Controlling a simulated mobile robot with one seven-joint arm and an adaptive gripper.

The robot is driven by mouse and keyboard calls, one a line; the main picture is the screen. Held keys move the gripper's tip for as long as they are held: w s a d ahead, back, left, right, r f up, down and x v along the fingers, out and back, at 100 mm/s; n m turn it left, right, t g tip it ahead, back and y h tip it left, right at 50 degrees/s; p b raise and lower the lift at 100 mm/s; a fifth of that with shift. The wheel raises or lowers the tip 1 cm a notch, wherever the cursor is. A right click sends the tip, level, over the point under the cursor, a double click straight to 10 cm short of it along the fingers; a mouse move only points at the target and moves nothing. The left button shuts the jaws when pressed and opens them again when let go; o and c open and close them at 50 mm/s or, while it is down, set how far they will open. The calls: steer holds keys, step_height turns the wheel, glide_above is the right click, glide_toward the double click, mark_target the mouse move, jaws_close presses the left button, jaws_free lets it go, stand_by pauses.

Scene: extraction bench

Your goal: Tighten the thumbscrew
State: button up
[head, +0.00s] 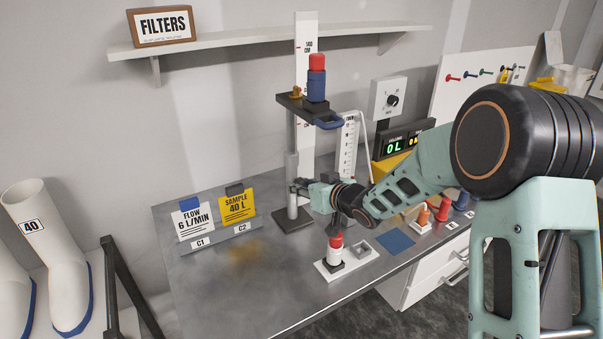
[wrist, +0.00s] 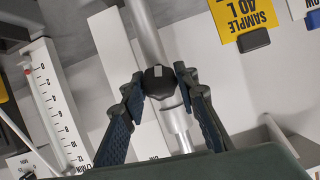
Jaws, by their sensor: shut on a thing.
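The thumbscrew (wrist: 159,82) is a black faceted knob with a pale mark on its face. It sits on the metal column (wrist: 150,38) of the stand in the wrist view. My gripper (wrist: 159,86) is shut on it, one fingertip on each side. In the head view my gripper (head: 300,187) reaches the stand's column (head: 292,165) from the right. The thumbscrew cannot be made out there. A dark platform (head: 292,103) at the column's top carries a blue cartridge with a red cap (head: 317,78).
A white-and-red bottle (head: 335,250) stands in a white holder below my arm. A flow gauge (head: 347,150) stands behind my wrist. Sample cards (head: 238,205) stand at the left. Coloured cartridges (head: 442,210) stand at the right. The front left of the bench (head: 220,285) is clear.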

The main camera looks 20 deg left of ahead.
steer(key=m+p, duration=0.1)
steer(key=p, duration=0.1)
steer(key=m+p, duration=0.1)
steer(key=p, duration=0.1)
steer(key=shift+w+d+r+g+y, duration=0.1)
steer(key=shift+d+r+g+y, duration=0.05)
steer(key=shift+r+g+y, duration=0.2)
steer(key=shift+f+m+g+y+p, duration=0.25)
steer(key=shift+m+g+y+p, duration=0.3)
steer(key=shift+m+p, duration=0.5)
steer(key=shift+f+m+g+y+p, duration=0.2)
steer(key=shift+m+g+y+p, duration=0.15)
steer(key=shift+m+y, duration=0.95)
steer(key=shift+m, duration=1.05)
steer(key=shift+g, duration=0.35)
steer(key=o, duration=1.2)
